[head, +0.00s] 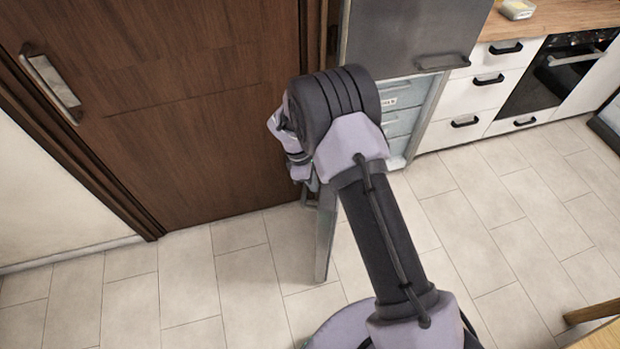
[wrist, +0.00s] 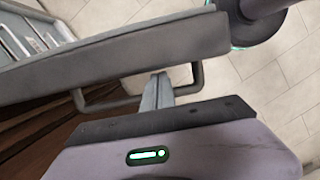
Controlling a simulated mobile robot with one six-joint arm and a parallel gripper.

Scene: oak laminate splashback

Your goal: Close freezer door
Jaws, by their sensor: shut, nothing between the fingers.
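The freezer door (head: 326,235) stands open below the grey upper fridge door (head: 405,35), swung out from the freezer drawers (head: 403,120). In the wrist view the freezer door (wrist: 130,65) crosses the picture as a thick grey slab, with its bar handle (wrist: 90,102) on the near side. My gripper (wrist: 157,88) is shut and empty, its fingertips close to the handle and the door's outer face. I cannot tell whether they touch. In the head view my arm hides part of the door and most of my gripper (head: 311,183).
A brown wooden door (head: 170,100) with a metal handle (head: 52,85) is at the left. White drawers (head: 490,90) and an oven (head: 560,72) stand right of the fridge. The tiled floor (head: 240,275) is open in front. A wooden edge (head: 595,312) shows at lower right.

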